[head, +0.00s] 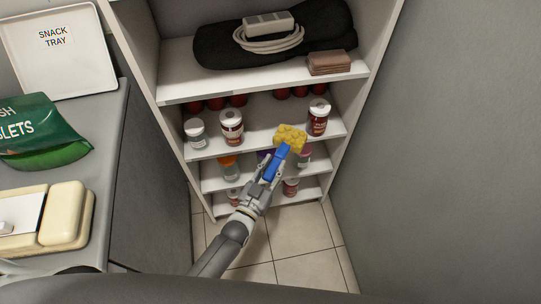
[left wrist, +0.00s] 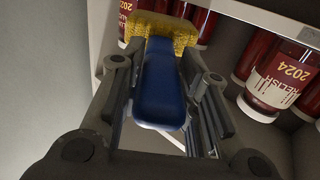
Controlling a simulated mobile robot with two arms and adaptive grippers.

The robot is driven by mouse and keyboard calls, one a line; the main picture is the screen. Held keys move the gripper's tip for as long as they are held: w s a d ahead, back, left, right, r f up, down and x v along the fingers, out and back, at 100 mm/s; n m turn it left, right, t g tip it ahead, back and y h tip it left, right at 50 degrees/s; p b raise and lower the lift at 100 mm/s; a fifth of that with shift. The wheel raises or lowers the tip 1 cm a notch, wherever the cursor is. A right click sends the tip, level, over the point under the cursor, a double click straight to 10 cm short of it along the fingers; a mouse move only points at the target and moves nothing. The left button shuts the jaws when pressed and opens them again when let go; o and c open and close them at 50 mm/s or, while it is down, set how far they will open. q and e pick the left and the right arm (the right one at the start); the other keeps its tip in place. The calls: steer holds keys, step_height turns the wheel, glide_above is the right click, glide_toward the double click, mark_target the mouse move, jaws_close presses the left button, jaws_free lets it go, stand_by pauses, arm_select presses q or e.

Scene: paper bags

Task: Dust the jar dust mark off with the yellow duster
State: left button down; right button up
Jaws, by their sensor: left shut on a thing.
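My left gripper (head: 267,180) is shut on the blue handle of the yellow duster (head: 291,136). The duster's yellow head points up and away, in front of the shelf that holds the jars. In the left wrist view the duster (left wrist: 160,80) lies between the fingers, its head close to red jars. A jar with a white lid and a pale label (head: 231,128) stands left of the duster head, and a similar jar (head: 317,118) stands right of it. A relish jar (left wrist: 283,80) shows large in the left wrist view. I cannot make out a dust mark on any jar.
The white shelf unit (head: 165,92) has more jars on lower shelves. A clear jar (head: 195,133) stands at the left. A black bag with a power strip (head: 268,24) and a brown block (head: 330,63) lie above. A grey wall (head: 445,150) closes the right side.

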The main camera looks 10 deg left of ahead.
arm_select(q)
steer(key=s+d+p, duration=0.1)
steer(key=s+d, duration=0.1)
steer(key=s, duration=0.6)
steer(key=shift+s+d+p, duration=0.2)
steer(key=shift+d+p, duration=0.15)
steer(key=shift+p, duration=0.05)
steer(key=shift+r, duration=0.15)
